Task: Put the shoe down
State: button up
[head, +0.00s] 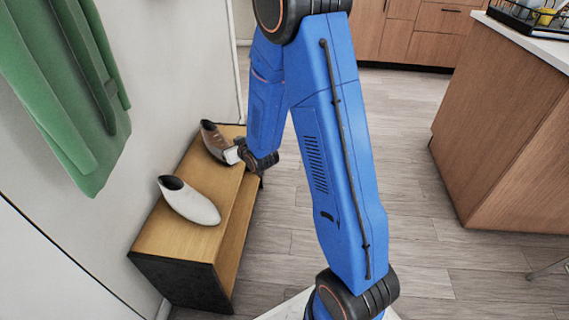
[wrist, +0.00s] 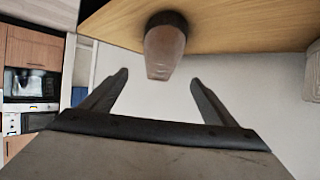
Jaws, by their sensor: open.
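A brown shoe (head: 212,137) sits on the wooden bench (head: 165,235) at its far end. A white shoe (head: 190,202) sits on the same bench, nearer to me. My gripper (head: 232,155) is beside the brown shoe at the bench's right edge. In the wrist view my gripper (wrist: 158,80) is open, with nothing between its fingers. The brown shoe (wrist: 165,48) shows there just beyond the fingertips, against the bench top (wrist: 240,25), which appears at the top of the picture. Part of the brown shoe is hidden by my gripper in the head view.
Green cloth (head: 65,90) hangs on the wall at the left, above the bench. A wooden island (head: 505,130) stands at the right, with a dark rack (head: 525,20) on its top. Wooden cabinets (head: 415,30) stand at the back. The floor between bench and island is clear.

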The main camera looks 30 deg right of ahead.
jog(key=s+d+r+m+g+h, duration=0.15)
jog(key=s+d+r+g, duration=0.25)
jog(key=s+r, duration=1.1)
jog(key=s+r+g, duration=0.2)
jog(key=s, duration=1.2)
jog(key=s+d+r+g, duration=0.1)
jog(key=s+r+g, duration=0.1)
jog(key=s, duration=1.3)
jog(key=shift+s+d+r, duration=0.3)
jog(key=shift+r, duration=0.4)
jog(key=shift+h, duration=0.25)
